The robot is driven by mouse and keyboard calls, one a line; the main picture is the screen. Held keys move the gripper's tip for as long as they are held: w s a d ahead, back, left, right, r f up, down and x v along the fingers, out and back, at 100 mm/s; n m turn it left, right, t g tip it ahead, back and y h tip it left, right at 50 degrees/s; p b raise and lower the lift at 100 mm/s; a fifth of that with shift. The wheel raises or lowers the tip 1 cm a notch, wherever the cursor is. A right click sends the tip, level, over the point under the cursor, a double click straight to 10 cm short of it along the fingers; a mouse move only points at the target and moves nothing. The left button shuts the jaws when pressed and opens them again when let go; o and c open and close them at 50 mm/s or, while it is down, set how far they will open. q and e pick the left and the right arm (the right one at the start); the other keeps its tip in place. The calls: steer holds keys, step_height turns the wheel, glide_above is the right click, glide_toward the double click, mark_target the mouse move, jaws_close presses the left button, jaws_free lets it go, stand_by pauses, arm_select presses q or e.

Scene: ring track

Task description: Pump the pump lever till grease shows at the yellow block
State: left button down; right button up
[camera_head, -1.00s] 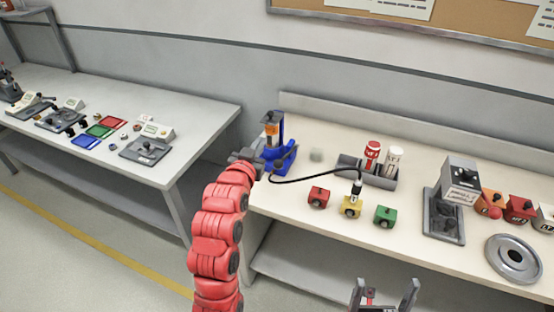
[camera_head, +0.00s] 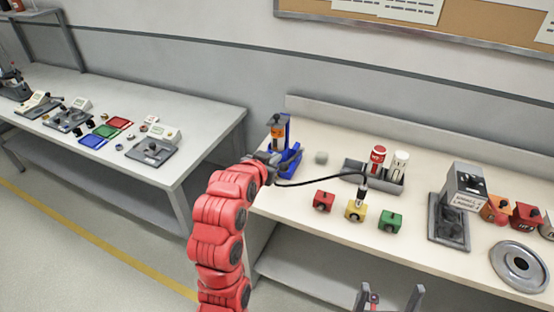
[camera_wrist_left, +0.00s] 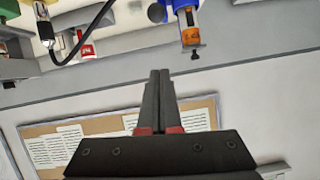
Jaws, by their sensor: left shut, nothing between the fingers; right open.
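The blue grease pump (camera_head: 292,160), with an orange-labelled cylinder (camera_head: 277,132), stands at the left end of the right bench. Its lever cannot be made out. The pump also shows at the top of the left wrist view (camera_wrist_left: 190,28). My left gripper (camera_head: 266,160) is at the pump's front left; its fingers (camera_wrist_left: 158,75) are together and empty. Whether it touches the pump is unclear. A black hose (camera_head: 322,179) runs to a nozzle (camera_head: 362,192) at the yellow block (camera_head: 355,212). No grease is discernible there. My right gripper (camera_head: 390,294) is open and empty at the bottom.
Red (camera_head: 324,201) and green (camera_head: 390,221) blocks flank the yellow one. A grey tray (camera_head: 352,170) holds red and white canisters behind them. A grey device (camera_head: 463,187) and a metal ring (camera_head: 519,266) stand right. A gap separates the left bench (camera_head: 215,112).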

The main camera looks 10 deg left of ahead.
arm_select(q)
steer(key=w+d+f+p, duration=0.1)
steer(key=w+f+p, duration=0.4)
steer(key=w+f, duration=0.2)
steer(key=shift+w+d+f, duration=0.15)
steer(key=shift+d+f, duration=0.05)
steer(key=shift+f, duration=0.1)
stand_by(0.3)
steer(key=f+t+b, duration=0.1)
steer(key=f+b, duration=0.2)
steer(key=b, duration=0.3)
steer(key=s+f+t+h+b, duration=0.1)
steer(key=f+t+b, duration=0.1)
steer(key=f+b, duration=0.2)
steer(key=s+f+t+b, duration=0.1)
steer(key=f+t+b, duration=0.1)
steer(key=b, duration=0.8)
steer(key=shift+s+a+f+h, duration=0.15)
steer(key=shift+a+f, duration=0.05)
steer(key=shift+f, duration=0.2)
steer(key=shift+s+a+f+h, duration=0.1)
steer(key=shift+a+f+h, duration=0.05)
steer(key=shift+f, duration=0.2)
steer(key=shift+f+t+b, duration=0.15)
steer(key=shift+t+b, duration=0.15)
steer(key=shift+b, duration=0.3)
